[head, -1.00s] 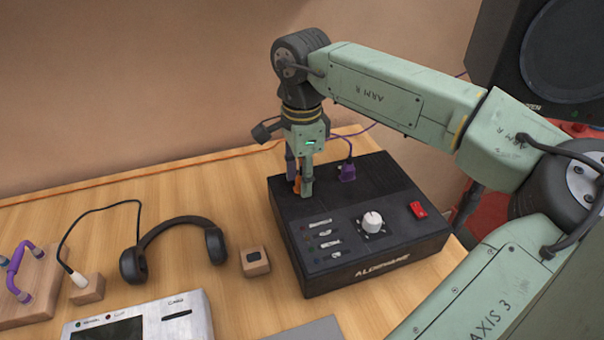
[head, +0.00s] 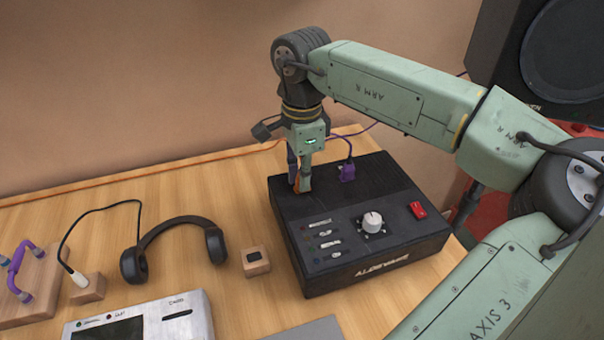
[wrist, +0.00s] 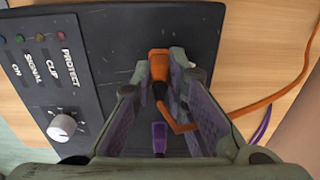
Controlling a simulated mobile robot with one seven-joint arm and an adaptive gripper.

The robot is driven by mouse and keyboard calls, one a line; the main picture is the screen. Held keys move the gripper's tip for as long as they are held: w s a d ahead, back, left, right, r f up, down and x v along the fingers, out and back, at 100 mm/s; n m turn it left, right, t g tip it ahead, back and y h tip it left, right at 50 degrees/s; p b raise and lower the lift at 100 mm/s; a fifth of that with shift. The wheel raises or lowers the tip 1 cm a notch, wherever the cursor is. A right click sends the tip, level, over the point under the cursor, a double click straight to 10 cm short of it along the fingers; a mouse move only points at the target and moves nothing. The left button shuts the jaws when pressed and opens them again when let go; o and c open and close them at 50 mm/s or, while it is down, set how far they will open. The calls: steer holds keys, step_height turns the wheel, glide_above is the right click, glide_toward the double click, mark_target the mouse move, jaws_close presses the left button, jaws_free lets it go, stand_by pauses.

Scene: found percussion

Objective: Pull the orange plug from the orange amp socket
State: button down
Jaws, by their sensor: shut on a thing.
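The black amp (head: 395,205) stands on the wooden table. The orange plug (wrist: 158,64) is upright at the amp's top in the wrist view, with its orange lead bending away to the lower right. My gripper (head: 299,189) reaches straight down over the amp's back left corner, its fingers closed on the orange plug. In the head view the fingers hide most of the plug, and only a bit of orange shows. The orange socket is hidden under the plug; I see no gap between them. A purple plug (head: 347,172) sits in the amp to the right.
Black headphones (head: 180,222), a small wooden block (head: 256,262) and a silver device (head: 145,318) lie left of the amp. A dark speaker (head: 560,60) stands at the back right. An orange cable (head: 150,170) runs along the table's back. The wall is behind.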

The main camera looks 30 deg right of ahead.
steer(key=shift+r+p, duration=0.55)
steer(key=shift+r, duration=0.45)
steer(key=shift+r, duration=0.1)
steer(key=shift+r+p, duration=0.9)
steer(key=shift+r, duration=0.5)
